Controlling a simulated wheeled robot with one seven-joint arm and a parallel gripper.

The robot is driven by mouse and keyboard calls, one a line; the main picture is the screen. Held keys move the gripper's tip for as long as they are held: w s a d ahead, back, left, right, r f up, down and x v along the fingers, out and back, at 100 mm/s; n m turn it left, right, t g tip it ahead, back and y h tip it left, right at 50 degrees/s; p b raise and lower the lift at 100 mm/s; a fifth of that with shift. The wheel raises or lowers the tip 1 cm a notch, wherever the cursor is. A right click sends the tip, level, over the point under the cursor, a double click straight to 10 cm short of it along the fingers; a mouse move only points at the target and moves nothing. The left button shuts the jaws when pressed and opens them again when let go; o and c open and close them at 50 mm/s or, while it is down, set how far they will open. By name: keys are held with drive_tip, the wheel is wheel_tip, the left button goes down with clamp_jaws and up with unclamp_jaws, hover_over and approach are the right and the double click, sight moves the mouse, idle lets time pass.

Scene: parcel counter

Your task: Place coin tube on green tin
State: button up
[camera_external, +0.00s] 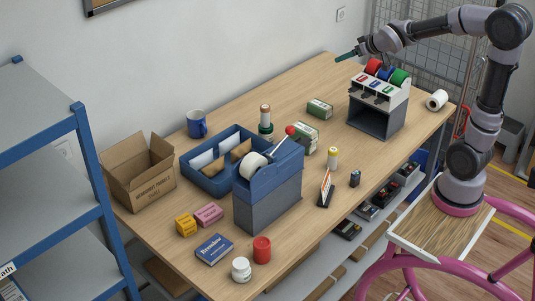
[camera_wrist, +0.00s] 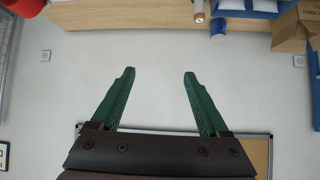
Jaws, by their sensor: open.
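The coin tube (camera_external: 265,112), pale with a reddish-brown top, stands upright on a short round green tin (camera_external: 265,130) near the back of the table, behind the blue tray. My gripper (camera_external: 346,56) is open and empty, high by the wall and well away from the tube. Its green fingers (camera_wrist: 159,73) are spread in the wrist view with only wall between them.
A blue mug (camera_external: 196,123), a blue tray (camera_external: 210,184) and a blue-grey tape dispenser (camera_external: 268,197) surround the tube's area. Green-and-white boxes (camera_external: 319,108) lie to its right. A rack with coloured rolls (camera_external: 377,110) stands at right.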

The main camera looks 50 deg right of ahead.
drive_tip(key=s+a+m+g+y, duration=0.1)
drive_tip(key=s+a, duration=0.2)
drive_tip(key=s, duration=1)
drive_tip(key=s+a+m+g+y, duration=0.1)
drive_tip(key=s+a, duration=0.3)
drive_tip(key=s, duration=0.9)
drive_tip(key=shift+a+r+m+g+y, duration=0.2)
drive_tip(key=shift+r+m+g+y, duration=0.15)
drive_tip(key=shift+g+y, duration=0.3)
